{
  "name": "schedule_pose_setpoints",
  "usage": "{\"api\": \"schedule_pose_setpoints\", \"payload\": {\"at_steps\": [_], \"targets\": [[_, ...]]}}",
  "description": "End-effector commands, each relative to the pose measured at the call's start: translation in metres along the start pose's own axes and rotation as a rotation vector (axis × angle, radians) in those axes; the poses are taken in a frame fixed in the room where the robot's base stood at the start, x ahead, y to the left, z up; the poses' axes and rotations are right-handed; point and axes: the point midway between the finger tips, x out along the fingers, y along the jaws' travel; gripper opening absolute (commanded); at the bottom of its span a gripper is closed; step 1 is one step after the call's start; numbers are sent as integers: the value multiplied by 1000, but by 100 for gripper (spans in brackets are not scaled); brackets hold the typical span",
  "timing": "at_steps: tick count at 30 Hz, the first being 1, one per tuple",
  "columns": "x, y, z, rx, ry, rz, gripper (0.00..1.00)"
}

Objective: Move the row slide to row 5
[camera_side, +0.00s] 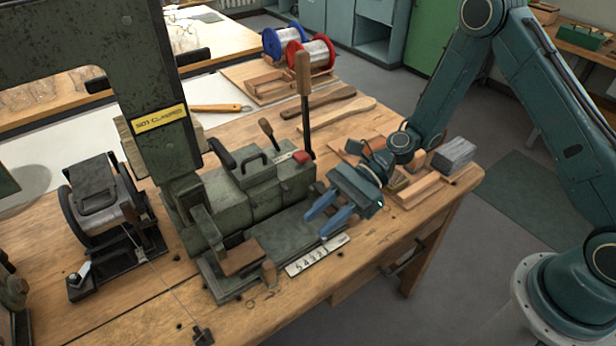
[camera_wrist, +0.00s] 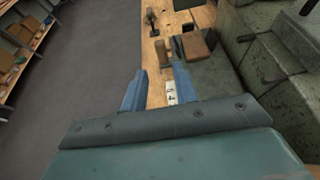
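The row slide looks like the flat grey-green bed (camera_side: 285,238) at the front of the machine; it also shows in the wrist view (camera_wrist: 215,75). A small upright wooden peg (camera_side: 268,272), seen also in the wrist view (camera_wrist: 165,54), stands at its left end near a brown wooden block (camera_side: 241,257). A white number scale (camera_side: 317,256) lies along the front edge and shows partly between my fingers in the wrist view (camera_wrist: 171,92). My gripper (camera_side: 318,226) is open and empty, above the right part of the bed, to the right of the peg. The slide's current row cannot be read.
The green machine column (camera_side: 160,110) carries a yellow label reading "NOT CLAMPED". A tall wooden-handled lever (camera_side: 304,90) and a red knob (camera_side: 303,157) stand behind the bed. Wood pieces (camera_side: 420,190) and a grey block (camera_side: 454,155) lie at right. The bench front is mostly clear.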

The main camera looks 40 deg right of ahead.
Motion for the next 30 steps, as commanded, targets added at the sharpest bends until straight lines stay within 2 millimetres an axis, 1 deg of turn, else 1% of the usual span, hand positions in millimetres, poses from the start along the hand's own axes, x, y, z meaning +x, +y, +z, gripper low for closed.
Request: {"api": "schedule_pose_setpoints", "payload": {"at_steps": [5, 8, 14, 24, 30], "targets": [[10, 0, 0, -2, 1, 3, 29], [20, 1, 0, -2, 2, 5, 29], [46, 1, 0, -3, 2, 6, 29], [96, 1, 0, -4, 2, 5, 29], [120, 1, 0, -5, 2, 4, 29]]}}
